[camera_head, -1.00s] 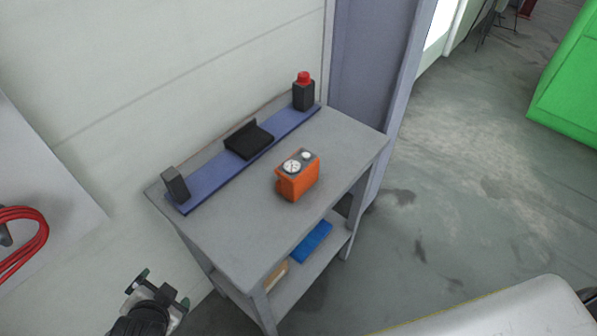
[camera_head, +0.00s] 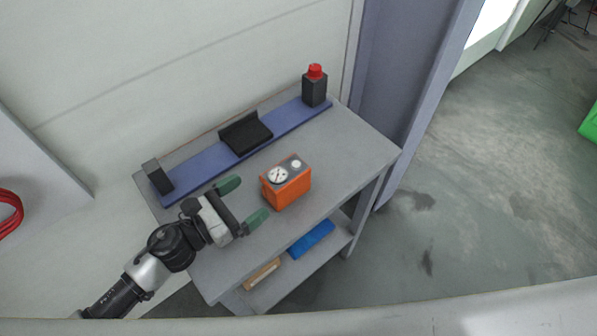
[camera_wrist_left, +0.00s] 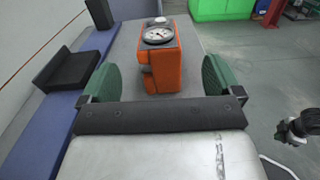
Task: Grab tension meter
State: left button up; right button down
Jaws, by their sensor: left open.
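The tension meter (camera_head: 287,184) is an orange box with a dark top and white dials. It stands upright on the grey cart's top (camera_head: 335,150). My left gripper (camera_head: 242,204) is open and empty, over the cart just left of the meter, with its green fingertips pointing towards it. In the left wrist view the meter (camera_wrist_left: 163,62) stands ahead, between the lines of the two green fingertips (camera_wrist_left: 160,82), and no contact shows. In the left wrist view a dark gripper-like part (camera_wrist_left: 298,128) shows at the right edge; its jaws are unclear.
A blue strip (camera_head: 205,170) along the cart's back carries a black holder (camera_head: 245,133), a small dark block (camera_head: 157,177) and a black bottle with a red cap (camera_head: 314,88). A blue box (camera_head: 310,240) lies on the lower shelf. The wall is close behind.

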aim_at(279, 176)
pick_arm(q)
jog(key=p+x, duration=0.1)
jog(key=x, duration=0.2)
jog(key=shift+w+r, duration=0.1)
jog(key=shift+r, duration=0.05)
jog(key=shift+w+d, duration=0.15)
jog(key=shift+d, duration=0.2)
jog(key=shift+w+d, duration=0.2)
jog(key=shift+d, duration=0.05)
jog(key=x, duration=0.1)
jog(key=p+x, duration=0.2)
jog(key=x, duration=0.1)
jog(key=shift+w+f, duration=0.15)
jog(key=shift+f, duration=0.15)
jog(key=shift+w+d+f, duration=0.1)
jog(key=shift+d, duration=0.1)
jog(key=c, duration=1.3)
jog(key=shift+o, duration=0.2)
pick_arm(e)
jog(key=a+r, duration=0.1)
jog(key=s+a+r, duration=0.1)
jog(key=a+r, duration=0.1)
jog(key=shift+s+r, duration=0.2)
jog(key=shift+s, duration=0.2)
pick_arm(q)
jog(key=shift+a, duration=0.1)
pick_arm(e)
jog(key=shift+d, duration=0.1)
